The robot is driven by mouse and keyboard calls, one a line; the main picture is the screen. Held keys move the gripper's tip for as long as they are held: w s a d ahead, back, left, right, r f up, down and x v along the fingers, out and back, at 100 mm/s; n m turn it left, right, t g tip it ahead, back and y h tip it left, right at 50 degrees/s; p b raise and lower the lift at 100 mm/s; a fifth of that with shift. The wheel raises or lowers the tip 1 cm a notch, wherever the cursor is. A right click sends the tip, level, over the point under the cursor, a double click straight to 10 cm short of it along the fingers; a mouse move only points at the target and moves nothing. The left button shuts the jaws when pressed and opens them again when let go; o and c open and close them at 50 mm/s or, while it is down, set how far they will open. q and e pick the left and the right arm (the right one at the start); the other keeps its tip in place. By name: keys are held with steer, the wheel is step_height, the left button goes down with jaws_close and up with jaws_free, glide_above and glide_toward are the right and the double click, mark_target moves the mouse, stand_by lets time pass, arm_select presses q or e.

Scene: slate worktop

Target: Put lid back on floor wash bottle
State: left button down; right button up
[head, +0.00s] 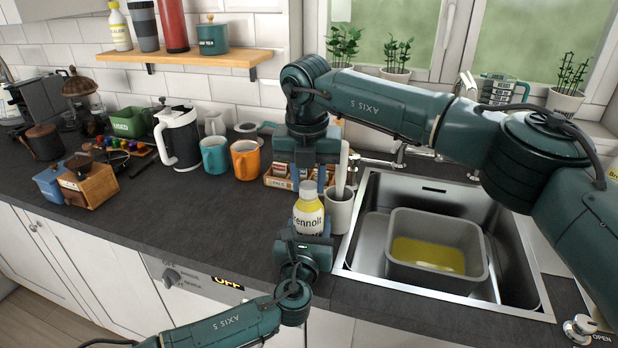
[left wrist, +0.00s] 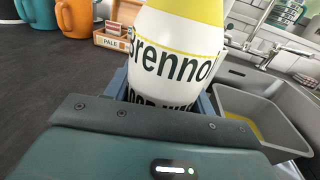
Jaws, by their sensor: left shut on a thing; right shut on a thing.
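The floor wash bottle (head: 308,218) is white with a yellow shoulder and a black-lettered label. It stands upright on the worktop near the front edge, left of the sink. My left gripper (head: 306,236) is shut around its lower body; the left wrist view shows the bottle (left wrist: 172,62) close up between the jaws. My right gripper (head: 308,181) points down directly above the bottle and is shut on the white lid (head: 308,187) at the bottle's top. Whether the lid is seated on the neck is too small to tell. The left wrist view cuts off the bottle's top.
A grey mug (head: 339,212) with a tall utensil stands close right of the bottle. The sink (head: 362,240) holds a grey tub (head: 430,218) with yellow liquid. A wooden box (head: 277,181) and an orange mug (head: 246,160) are behind. The worktop left of the bottle is clear.

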steer(key=m, duration=0.7)
steer(key=shift+a+h, duration=0.1)
steer(key=shift+h, duration=0.3)
steer(key=m, duration=0.5)
steer(key=shift+w+g, duration=0.1)
steer(key=shift+g, duration=0.3)
steer(key=m, duration=0.5)
steer(key=shift+g, duration=0.3)
steer(key=m, duration=0.6)
steer(key=shift+g, duration=0.4)
steer(key=o, duration=0.9)
steer(key=shift+r, duration=2.2)
